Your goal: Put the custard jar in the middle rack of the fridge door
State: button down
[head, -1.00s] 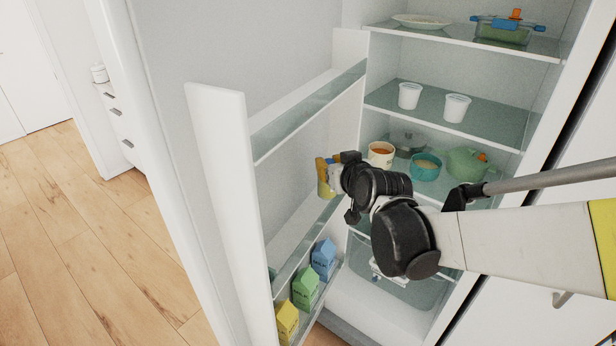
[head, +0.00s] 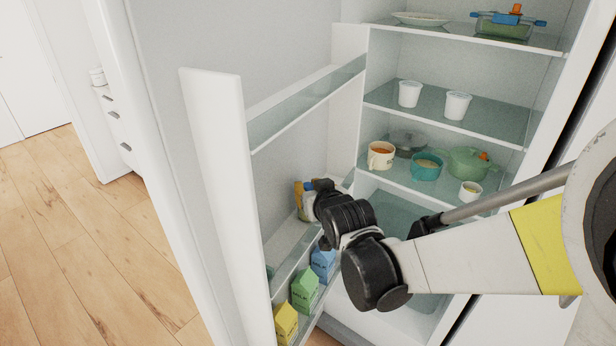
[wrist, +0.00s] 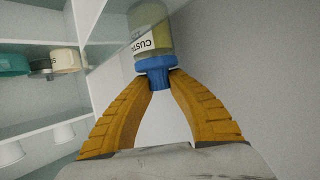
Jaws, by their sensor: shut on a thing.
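The custard jar (wrist: 150,38) has a yellowish body, a white label and a blue lid. My gripper (wrist: 157,80) is shut on the blue lid, with one orange finger on each side. In the head view the jar (head: 310,207) is partly hidden by my gripper (head: 304,190). It hangs lid-up at the far, hinge-side part of the middle door rack (head: 287,240), low and close to the rack. I cannot tell whether its base touches the rack floor. The open fridge door (head: 215,170) stands at the left.
The top door rack (head: 300,108) is empty. Blue (head: 323,262), green (head: 305,291) and yellow (head: 286,322) milk cartons stand in the bottom rack. Fridge shelves to the right hold cups (head: 457,105), pots (head: 468,162) and a mug (head: 381,155). The near part of the middle rack looks clear.

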jog(key=c, duration=1.4)
grip_release()
jog(key=shift+r, duration=0.1)
jog(key=p+v, duration=0.3)
jog(key=v, duration=0.9)
jog(key=s+d+m+g+h, duration=0.1)
jog(key=s+d+g, duration=0.1)
jog(key=s+d, duration=0.3)
jog(key=s+d+f+m+g+h, duration=0.1)
jog(key=s+d+g, duration=0.1)
jog(key=s+d, duration=0.3)
jog(key=s+d+m+g+h, duration=0.1)
jog(key=s+d+g, duration=0.1)
jog(key=s+d, duration=0.3)
jog(key=shift+s+d+f+h, duration=0.15)
jog(key=shift+s+f+h, duration=0.25)
jog(key=shift+s, duration=0.2)
